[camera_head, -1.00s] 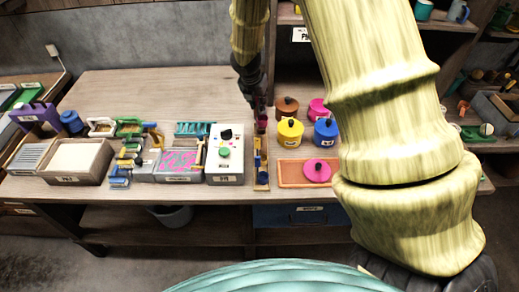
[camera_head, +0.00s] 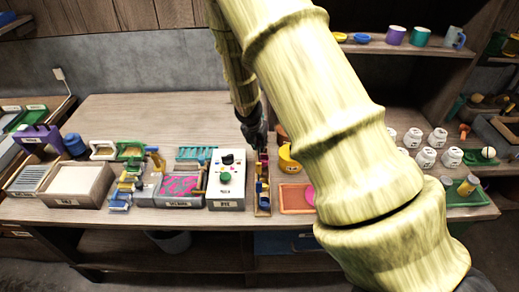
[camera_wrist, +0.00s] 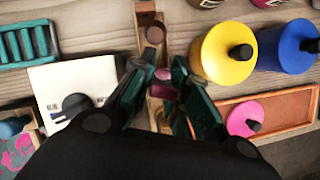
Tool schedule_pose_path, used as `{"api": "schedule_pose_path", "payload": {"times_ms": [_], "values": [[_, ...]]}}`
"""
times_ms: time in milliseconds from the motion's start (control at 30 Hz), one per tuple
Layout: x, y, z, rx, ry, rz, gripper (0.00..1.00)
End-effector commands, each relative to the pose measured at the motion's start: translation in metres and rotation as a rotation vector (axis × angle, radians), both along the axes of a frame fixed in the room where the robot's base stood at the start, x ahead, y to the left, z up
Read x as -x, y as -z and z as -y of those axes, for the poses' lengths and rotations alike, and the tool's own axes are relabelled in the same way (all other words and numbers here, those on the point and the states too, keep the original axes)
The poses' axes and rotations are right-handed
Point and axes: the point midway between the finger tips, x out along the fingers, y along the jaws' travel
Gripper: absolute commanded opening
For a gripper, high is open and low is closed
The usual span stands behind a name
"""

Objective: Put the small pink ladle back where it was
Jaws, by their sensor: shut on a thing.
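My gripper (camera_wrist: 162,84) is in the middle of the wrist view, its dark green fingers closed around a small pink piece (camera_wrist: 163,92), which I take to be the small pink ladle. Its handle and full shape are hidden. The piece is over a narrow wooden rack (camera_head: 263,212) that holds other small items, including a brown round cup (camera_wrist: 154,35). I cannot tell whether the ladle touches the rack. In the head view my gripper (camera_head: 260,152) points down at the rack's back end, and the ladle is too small to make out clearly.
A white box (camera_head: 226,198) stands close left of the rack. Yellow (camera_wrist: 222,55) and blue (camera_wrist: 287,45) lidded pots stand to the right. An orange tray (camera_head: 294,200) with a pink lid (camera_wrist: 244,119) lies right of the rack. The table's back left is clear.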

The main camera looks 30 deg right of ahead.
Motion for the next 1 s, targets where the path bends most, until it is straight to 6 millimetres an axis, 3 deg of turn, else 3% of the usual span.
{"api": "schedule_pose_path", "payload": {"times_ms": [300,867,900,1000], "values": [[0.001,0.03,0.0,0.001,-0.001,-0.003,0.0],[0.0,0.039,0.0,0.0,-0.001,-0.002,0.0],[0.0,0.039,0.0,0.0,-0.002,-0.001,0.19],[0.0,0.038,0.0,0.0,-0.002,-0.001,0.37]]}}
